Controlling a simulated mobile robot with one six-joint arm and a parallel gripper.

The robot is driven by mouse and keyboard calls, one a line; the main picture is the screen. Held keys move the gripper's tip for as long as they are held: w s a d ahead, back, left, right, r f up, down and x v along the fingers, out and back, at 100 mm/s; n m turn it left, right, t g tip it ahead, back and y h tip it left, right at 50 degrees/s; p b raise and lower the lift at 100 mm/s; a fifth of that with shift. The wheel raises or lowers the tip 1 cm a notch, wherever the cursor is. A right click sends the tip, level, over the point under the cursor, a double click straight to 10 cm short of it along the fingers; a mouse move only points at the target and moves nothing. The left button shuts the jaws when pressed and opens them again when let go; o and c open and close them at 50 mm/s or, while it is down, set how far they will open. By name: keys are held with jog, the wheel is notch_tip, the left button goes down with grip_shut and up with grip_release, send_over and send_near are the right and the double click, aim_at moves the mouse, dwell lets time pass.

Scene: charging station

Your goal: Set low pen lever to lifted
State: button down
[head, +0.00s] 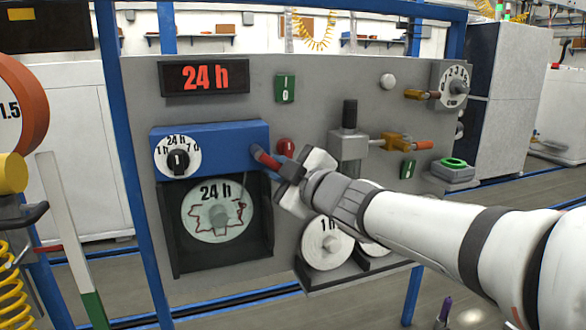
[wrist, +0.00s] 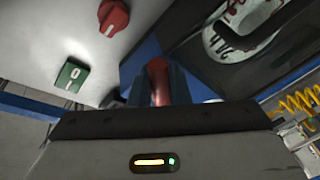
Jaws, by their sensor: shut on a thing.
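A red lever (head: 264,157) sits at the right end of the blue recorder box (head: 225,140). No label naming it as the low pen lever is readable. My gripper (head: 276,166) is shut on this lever, coming from the right. In the wrist view the red lever (wrist: 158,82) stands between the two dark fingers of my gripper (wrist: 158,88). The lever's far end and its pivot are partly hidden by the fingers. Below the box is a round paper chart (head: 205,225) marked 24 h with a dark red trace.
A red knob (head: 285,146) is close behind my gripper, and also shows in the wrist view (wrist: 113,17). A green 0 switch (wrist: 70,76) is near it. A white dial (head: 178,157) and a 1 h roll (head: 327,243) are nearby. Orange-handled valves (head: 396,142) stand to the right.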

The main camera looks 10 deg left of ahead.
dwell(0.4)
jog(key=n+p, duration=0.1)
jog(key=r+n+p, duration=0.1)
jog(key=n+h+p, duration=0.1)
jog(key=shift+w+d+r+n+g+p, duration=0.2)
jog(key=shift+d+r+n+g+p, duration=0.1)
jog(key=shift+d+p, duration=0.05)
jog(key=shift+w+d+r+n+h+p, duration=0.1)
jog(key=shift+r+n+h+p, duration=0.25)
jog(key=shift+n+p, duration=0.45)
jog(key=shift+r+n+h+p, duration=0.25)
jog(key=shift+n+h+p, duration=0.1)
jog(key=shift+n+p, duration=0.45)
jog(key=c, duration=1.4)
grip_release()
jog(key=shift+r, duration=0.1)
